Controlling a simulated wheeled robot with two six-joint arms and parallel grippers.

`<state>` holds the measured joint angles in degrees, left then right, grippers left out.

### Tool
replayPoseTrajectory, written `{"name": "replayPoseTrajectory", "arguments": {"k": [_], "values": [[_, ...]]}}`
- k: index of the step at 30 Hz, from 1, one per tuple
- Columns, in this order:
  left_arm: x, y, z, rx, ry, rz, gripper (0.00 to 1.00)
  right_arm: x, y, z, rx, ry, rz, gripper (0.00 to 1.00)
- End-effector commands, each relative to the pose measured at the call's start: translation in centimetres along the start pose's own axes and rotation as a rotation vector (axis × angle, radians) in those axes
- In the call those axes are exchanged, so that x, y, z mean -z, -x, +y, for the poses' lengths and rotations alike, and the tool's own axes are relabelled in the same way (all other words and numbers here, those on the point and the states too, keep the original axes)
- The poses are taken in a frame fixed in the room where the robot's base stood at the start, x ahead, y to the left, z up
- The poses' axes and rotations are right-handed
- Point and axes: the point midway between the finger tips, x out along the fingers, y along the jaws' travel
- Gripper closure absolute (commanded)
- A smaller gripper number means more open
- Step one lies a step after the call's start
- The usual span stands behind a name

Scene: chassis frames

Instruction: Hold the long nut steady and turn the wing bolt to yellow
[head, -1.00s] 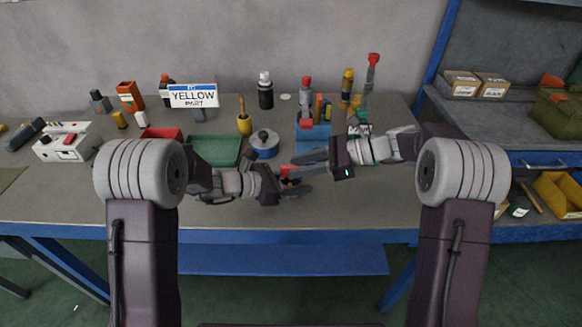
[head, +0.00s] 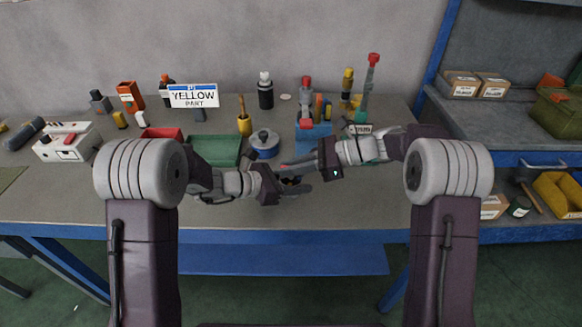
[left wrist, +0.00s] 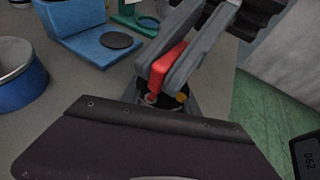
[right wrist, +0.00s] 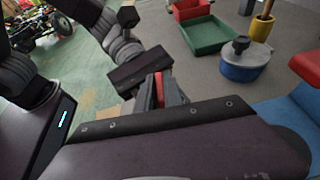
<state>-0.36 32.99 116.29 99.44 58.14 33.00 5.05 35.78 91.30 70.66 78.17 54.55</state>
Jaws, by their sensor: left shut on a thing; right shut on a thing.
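The wing bolt (left wrist: 166,66) has a red wing, which stands between the grey fingers of my right gripper (left wrist: 178,58). The red wing also shows in the right wrist view (right wrist: 160,90). In the head view, my right gripper (head: 292,167) is shut on the wing, just above my left gripper (head: 296,187). My left gripper is shut on the long nut, which is mostly hidden. A dark round part with a yellow patch (left wrist: 182,97) shows under the wing in the left wrist view. Its other colours are hidden.
A sign (head: 193,96) reading "YELLOW PART" stands at the back. A green tray (head: 214,150), a blue pot (head: 264,144) and a blue block (head: 313,132) stand behind the grippers. The front of the bench (head: 345,210) is clear.

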Motion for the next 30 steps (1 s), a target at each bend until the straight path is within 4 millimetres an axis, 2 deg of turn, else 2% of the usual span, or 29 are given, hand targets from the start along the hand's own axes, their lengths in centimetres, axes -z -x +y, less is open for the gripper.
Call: {"name": "replayPoseTrajectory", "arguments": {"k": [18,30], "values": [[0.01,-0.02,-0.13,0.004,0.0,0.0,1.0,-0.04,-0.07,-0.19,-0.349,0.147,-0.004,1.0],[0.01,-0.03,-0.17,0.005,-0.001,0.0,1.0,0.03,0.02,-0.02,-0.44,0.183,0.0,1.0]]}}
